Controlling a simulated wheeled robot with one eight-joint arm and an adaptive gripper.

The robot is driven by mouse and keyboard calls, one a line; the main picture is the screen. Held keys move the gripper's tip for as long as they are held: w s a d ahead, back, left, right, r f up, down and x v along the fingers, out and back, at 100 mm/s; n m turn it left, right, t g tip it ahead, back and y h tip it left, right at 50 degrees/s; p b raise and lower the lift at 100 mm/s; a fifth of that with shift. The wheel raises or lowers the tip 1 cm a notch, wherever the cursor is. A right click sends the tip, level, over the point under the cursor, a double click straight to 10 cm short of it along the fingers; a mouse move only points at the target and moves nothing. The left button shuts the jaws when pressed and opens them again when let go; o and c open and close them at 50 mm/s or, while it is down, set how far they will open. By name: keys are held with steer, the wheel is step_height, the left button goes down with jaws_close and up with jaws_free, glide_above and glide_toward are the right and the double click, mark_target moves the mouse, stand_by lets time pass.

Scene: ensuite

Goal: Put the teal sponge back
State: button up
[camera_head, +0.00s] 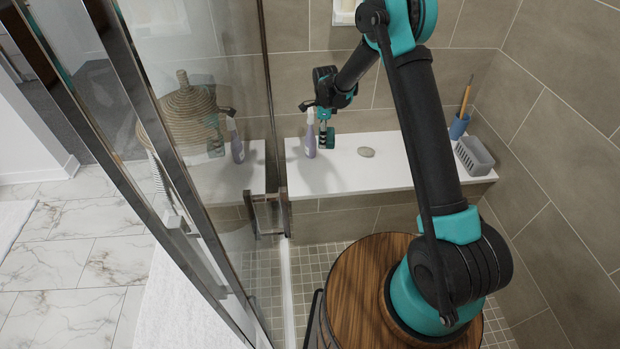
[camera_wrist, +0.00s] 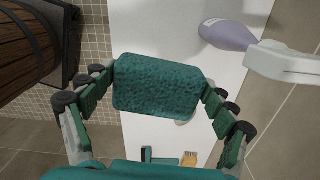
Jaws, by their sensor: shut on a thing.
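The teal sponge (camera_wrist: 157,86) is a speckled rectangular block held between the two fingers of my gripper (camera_wrist: 157,90) in the wrist view. My gripper is shut on it, with a finger at each short end. In the head view, my gripper (camera_head: 326,128) is over the left part of the white ledge, beside the purple spray bottle. The sponge is too small there to tell apart surely from the teal gripper parts. A grey slotted basket (camera_head: 474,156) stands at the right end of the ledge; no sponge shows in it.
The purple bottle (camera_head: 311,137) stands close to my gripper and also shows in the wrist view (camera_wrist: 228,35). A blue cup (camera_head: 459,126) with a brush stands behind the basket. A glass door (camera_head: 215,130) is at the left; tiled wall at right.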

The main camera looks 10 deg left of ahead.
steer(key=r+n, duration=0.2)
glide_above(307, 177)
step_height(307, 177, down, 20)
steer(key=shift+s+r, duration=0.1)
stand_by(0.4)
steer(key=o, duration=0.9)
